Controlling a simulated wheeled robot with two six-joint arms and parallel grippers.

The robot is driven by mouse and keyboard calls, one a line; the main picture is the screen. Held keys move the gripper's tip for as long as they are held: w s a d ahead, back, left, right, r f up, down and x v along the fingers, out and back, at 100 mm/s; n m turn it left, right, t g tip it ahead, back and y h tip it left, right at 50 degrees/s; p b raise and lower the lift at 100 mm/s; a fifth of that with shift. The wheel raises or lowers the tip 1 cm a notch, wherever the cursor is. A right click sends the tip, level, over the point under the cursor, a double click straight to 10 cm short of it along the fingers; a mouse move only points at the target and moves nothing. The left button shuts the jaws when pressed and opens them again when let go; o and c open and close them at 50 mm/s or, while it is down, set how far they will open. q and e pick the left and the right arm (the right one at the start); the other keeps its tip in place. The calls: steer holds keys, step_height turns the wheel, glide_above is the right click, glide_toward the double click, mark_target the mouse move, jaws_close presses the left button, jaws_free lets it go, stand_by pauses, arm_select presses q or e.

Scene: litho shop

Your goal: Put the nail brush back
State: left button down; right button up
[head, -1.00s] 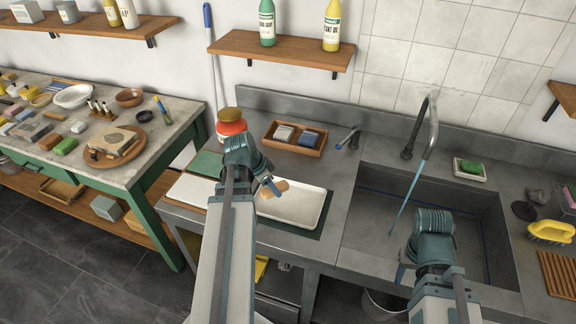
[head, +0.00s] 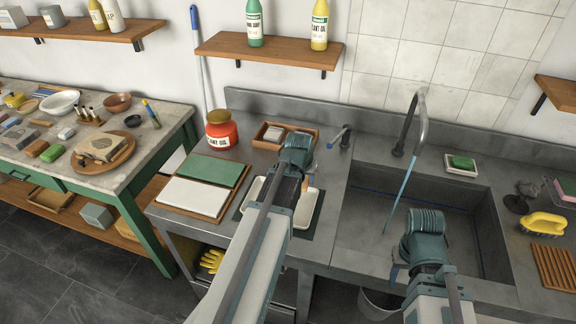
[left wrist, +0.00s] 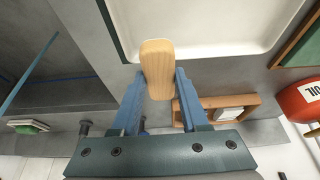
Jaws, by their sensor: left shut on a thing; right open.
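My left gripper (head: 305,178) is shut on a light wooden block, which I take to be the nail brush (left wrist: 157,66). The left wrist view shows its plain wooden back between the fingers; bristles are not visible. In the head view it is mostly hidden by the gripper. It is over the edge of the white tray (left wrist: 230,25), on the steel counter. The tray also shows in the head view (head: 306,213), partly behind my arm. My right gripper (head: 400,268) is empty over the sink front; its fingers are mostly hidden.
A wooden box (head: 262,143) holding small blocks stands behind the tray, near a red jar (head: 221,130). Left are green and white slabs on a board (head: 180,213).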

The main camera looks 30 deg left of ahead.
arm_select(q)
steer(key=w+a, duration=0.3)
steer(key=w+a+f, duration=0.1)
steer(key=w+a, duration=0.2)
steer(key=a, duration=0.1)
steer(key=w+a+b, duration=0.1)
steer(key=w+a, duration=0.1)
steer(key=a, duration=0.1)
steer(key=shift+w+a+f, duration=0.2)
steer(key=shift+w+a, duration=0.2)
steer(key=f+b, duration=0.4)
steer(key=shift+w+a, duration=0.25)
steer(key=shift+a, duration=0.15)
steer(key=shift+r, duration=0.2)
steer(key=shift+f, duration=0.1)
steer(key=shift+c, duration=2.1)
jaws_free()
steer(key=p+v, duration=1.1)
steer(key=v, duration=0.1)
